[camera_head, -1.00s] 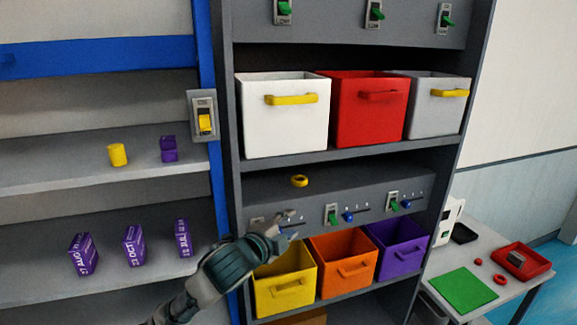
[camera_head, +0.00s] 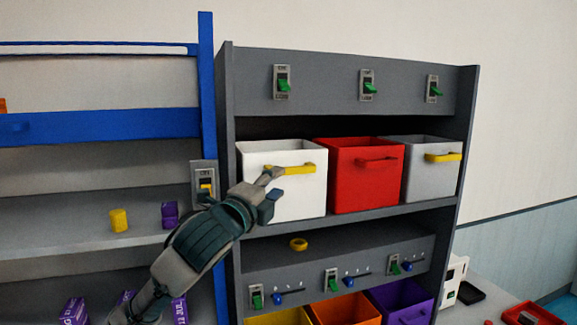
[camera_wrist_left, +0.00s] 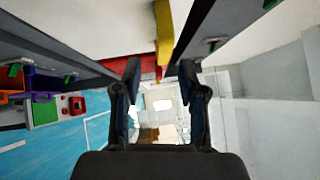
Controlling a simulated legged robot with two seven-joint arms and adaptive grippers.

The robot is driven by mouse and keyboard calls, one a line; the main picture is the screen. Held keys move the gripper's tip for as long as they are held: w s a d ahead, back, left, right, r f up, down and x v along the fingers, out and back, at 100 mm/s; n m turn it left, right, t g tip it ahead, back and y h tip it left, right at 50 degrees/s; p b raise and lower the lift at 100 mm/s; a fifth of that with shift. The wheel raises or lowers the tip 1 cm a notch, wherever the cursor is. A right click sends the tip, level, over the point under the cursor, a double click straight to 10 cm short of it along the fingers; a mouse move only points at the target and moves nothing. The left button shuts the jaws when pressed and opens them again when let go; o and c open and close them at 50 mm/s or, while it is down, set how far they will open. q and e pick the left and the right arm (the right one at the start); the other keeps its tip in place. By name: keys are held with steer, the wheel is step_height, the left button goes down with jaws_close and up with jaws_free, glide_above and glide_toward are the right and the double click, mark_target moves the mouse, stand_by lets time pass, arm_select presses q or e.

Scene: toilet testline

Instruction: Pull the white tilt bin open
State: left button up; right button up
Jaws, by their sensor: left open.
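The white tilt bin (camera_head: 300,199) stands upright on the upper shelf at the left, with a yellow bar handle (camera_head: 301,169) on its front. My left gripper (camera_head: 272,183) is in front of the bin, by the left end of the handle, and hides part of the bin's front. In the left wrist view my left gripper (camera_wrist_left: 160,82) is open, with the yellow handle (camera_wrist_left: 163,30) just beyond and between its fingertips. I cannot tell whether a finger touches the handle. The white bin (camera_wrist_left: 110,22) fills the top of that view. My right gripper is not in view.
A red bin (camera_head: 365,185) and a grey bin (camera_head: 418,185) stand to the right of the white bin. A switch (camera_head: 204,182) on the blue post is close behind my left arm. Below are a yellow ring (camera_head: 298,244), switches with sliders, and coloured bins.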

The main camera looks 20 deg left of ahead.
mark_target(295, 171)
arm_select(q)
steer(key=w+d, duration=0.1)
steer(key=w, duration=0.1)
steer(key=w+d+r+p, duration=0.1)
steer(key=w+d, duration=0.1)
steer(key=w+d+p, duration=0.1)
steer(key=w, duration=0.1)
steer(key=shift+w+d+r, duration=0.15)
steer(key=shift+w+r, duration=0.05)
steer(key=shift+w, duration=0.45)
steer(key=shift+w+a+f, duration=0.1)
steer(key=shift+w+a, duration=0.2)
steer(key=shift+a, duration=0.95)
steer(key=shift+s, duration=0.1)
steer(key=shift+c, duration=0.9)
steer(key=shift+d, duration=0.15)
steer(key=c, duration=0.4)
steer(key=shift+d, duration=0.2)
jaws_close()
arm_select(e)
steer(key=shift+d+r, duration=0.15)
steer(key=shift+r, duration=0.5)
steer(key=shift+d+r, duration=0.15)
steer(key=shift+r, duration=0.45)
